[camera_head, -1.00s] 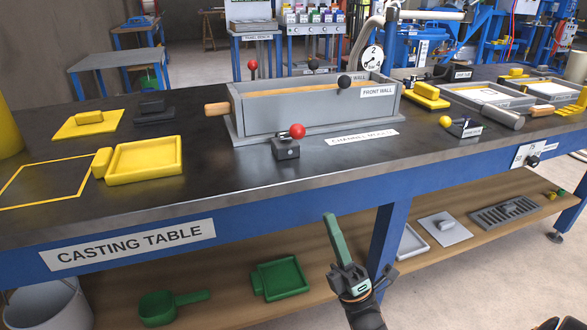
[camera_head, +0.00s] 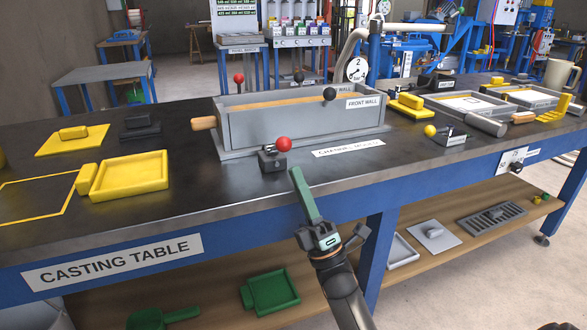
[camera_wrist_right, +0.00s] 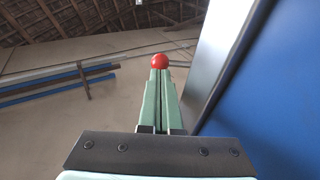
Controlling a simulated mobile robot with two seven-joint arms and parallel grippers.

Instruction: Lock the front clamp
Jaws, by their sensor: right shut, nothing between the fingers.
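The front clamp (camera_head: 272,160) is a small dark block with a red ball knob (camera_head: 284,144) on its lever. It stands on the casting table in front of the grey channel mould (camera_head: 300,125). My right gripper (camera_head: 296,172) is shut and empty, its green fingers pointing up at the table's front edge, just below and apart from the clamp in the head view. In the right wrist view the red knob (camera_wrist_right: 160,61) shows just beyond the tips of the closed fingers (camera_wrist_right: 159,75). My left gripper is not in view.
A rear red-knobbed lever (camera_head: 239,80) and black knobs (camera_head: 330,94) are at the mould. A wooden handle (camera_head: 203,123) sticks out at its left. A yellow tray (camera_head: 130,177) lies further left. The table's front edge (camera_head: 230,226) is close to my gripper.

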